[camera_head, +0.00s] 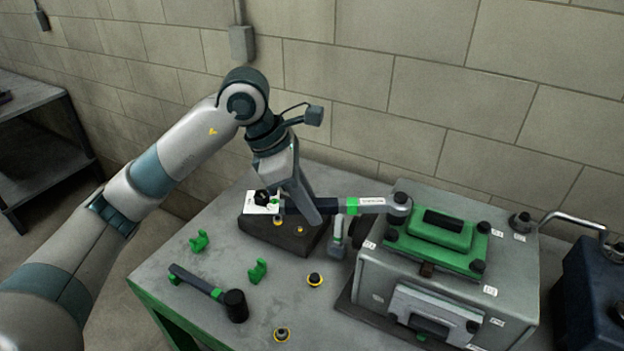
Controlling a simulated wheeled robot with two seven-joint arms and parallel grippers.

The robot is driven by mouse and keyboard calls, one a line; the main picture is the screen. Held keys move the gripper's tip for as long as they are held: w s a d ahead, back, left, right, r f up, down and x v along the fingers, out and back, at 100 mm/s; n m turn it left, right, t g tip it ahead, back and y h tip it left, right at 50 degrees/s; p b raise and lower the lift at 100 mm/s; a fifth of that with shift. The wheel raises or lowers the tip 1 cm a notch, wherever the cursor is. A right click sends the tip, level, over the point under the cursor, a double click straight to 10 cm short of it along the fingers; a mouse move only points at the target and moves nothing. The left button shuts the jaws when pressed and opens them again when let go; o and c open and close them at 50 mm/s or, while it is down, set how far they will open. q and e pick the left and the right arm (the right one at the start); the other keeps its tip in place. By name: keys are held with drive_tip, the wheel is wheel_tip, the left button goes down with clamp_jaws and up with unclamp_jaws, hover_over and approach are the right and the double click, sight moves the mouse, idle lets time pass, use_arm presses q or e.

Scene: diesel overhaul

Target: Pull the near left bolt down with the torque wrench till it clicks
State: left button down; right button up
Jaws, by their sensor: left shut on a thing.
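The torque wrench (370,201) has a dark handle, a green band and a pale label. My left gripper (312,212) is shut on its handle and holds it roughly level, with its head (399,206) pointing right. The head is over the left side of the green cover (435,256) on the grey engine block (375,268). My right gripper is not in view.
A dark block (302,242) stands below the wrench handle. A dark blue container (585,290) stands right of the engine block. A block wall is behind.

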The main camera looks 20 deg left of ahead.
use_arm(q)
wheel_tip(320, 180, down, 2)
drive_tip(key=shift+s+b, duration=0.1)
drive_tip(key=shift+b, duration=0.4)
drive_tip(key=shift+w+f+b, duration=0.2)
drive_tip(key=shift+f+b, duration=0.05)
drive_tip(key=shift+b, duration=0.2)
drive_tip(key=shift+s+b, duration=0.1)
drive_tip(key=shift+b, duration=0.3)
drive_tip(key=shift+f, duration=0.1)
drive_tip(key=shift+f+b, duration=1.15)
drive_tip(key=shift+b, duration=0.15)
